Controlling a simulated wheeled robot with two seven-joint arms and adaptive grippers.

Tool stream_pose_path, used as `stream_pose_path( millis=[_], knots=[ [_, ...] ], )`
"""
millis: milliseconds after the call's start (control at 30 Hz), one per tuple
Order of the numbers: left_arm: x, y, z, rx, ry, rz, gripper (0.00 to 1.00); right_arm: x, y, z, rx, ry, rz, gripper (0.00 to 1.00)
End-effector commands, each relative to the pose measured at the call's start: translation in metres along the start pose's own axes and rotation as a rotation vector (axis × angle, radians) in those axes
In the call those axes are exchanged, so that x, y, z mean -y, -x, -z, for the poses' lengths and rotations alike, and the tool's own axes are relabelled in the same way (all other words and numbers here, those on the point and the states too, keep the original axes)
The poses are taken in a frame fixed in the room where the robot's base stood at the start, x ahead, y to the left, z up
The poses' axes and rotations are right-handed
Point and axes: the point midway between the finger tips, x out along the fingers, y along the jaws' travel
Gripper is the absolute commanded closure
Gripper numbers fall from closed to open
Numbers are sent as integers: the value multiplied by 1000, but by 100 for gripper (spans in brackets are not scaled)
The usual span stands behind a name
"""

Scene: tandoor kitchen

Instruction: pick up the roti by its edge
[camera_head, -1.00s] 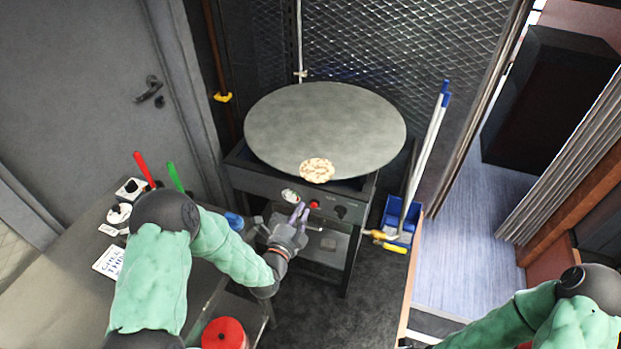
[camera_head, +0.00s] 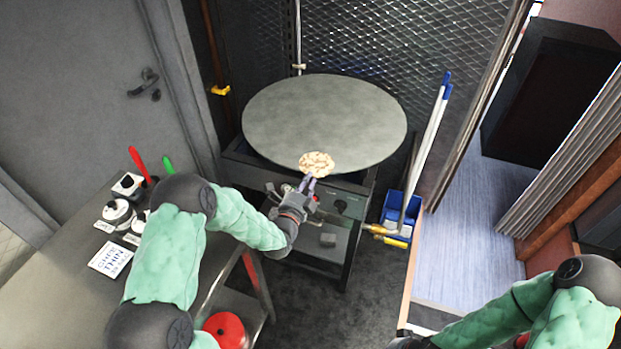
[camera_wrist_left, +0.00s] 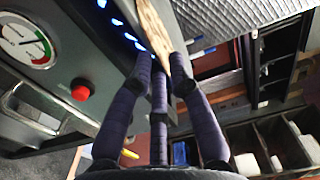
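The roti (camera_head: 317,162) is a small pale brown-spotted disc at the near edge of the round grey griddle (camera_head: 325,110). Part of it overhangs the rim. My left gripper (camera_head: 309,181) is just below and in front of the roti's near edge, its purple fingers pointing up at it. In the left wrist view the roti's edge (camera_wrist_left: 153,28) shows as a thin tan band. It reaches down between the dark fingertips (camera_wrist_left: 164,72), which stand apart with a gap; I see no firm contact. My right arm is at the lower right, its fingers outside the picture.
The griddle stands on a dark stove with a gauge (camera_wrist_left: 28,42) and a red knob (camera_wrist_left: 81,89). A counter (camera_head: 60,290) with jars and a sign is at the left.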

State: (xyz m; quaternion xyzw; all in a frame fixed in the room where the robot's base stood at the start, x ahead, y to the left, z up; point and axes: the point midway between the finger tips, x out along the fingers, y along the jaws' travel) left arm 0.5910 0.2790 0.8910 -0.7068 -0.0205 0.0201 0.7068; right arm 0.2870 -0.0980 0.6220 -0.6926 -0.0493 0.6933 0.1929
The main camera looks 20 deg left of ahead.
Motion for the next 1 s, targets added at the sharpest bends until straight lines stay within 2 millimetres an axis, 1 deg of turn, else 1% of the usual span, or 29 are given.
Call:
stream_pose_path(
  millis=[33,200,567,700,867,933,1000],
  knots=[
    [-3,-5,0,-1,0,2,81,-2,-6,0,1,0,0,100],
    [-2,-14,0,0,0,0,81,-4,-10,0,0,0,0,100],
    [-1,-16,0,0,0,-1,81,-4,-11,0,0,0,0,100],
    [-1,-16,0,0,0,-1,100,-4,-11,0,0,0,0,100],
    [0,-16,0,0,0,0,100,-4,-10,0,0,0,0,100],
    [3,-16,0,0,0,0,100,-3,-9,0,0,0,0,100],
    [10,-16,0,0,0,1,100,-2,-5,0,0,0,0,100]
  ],
)
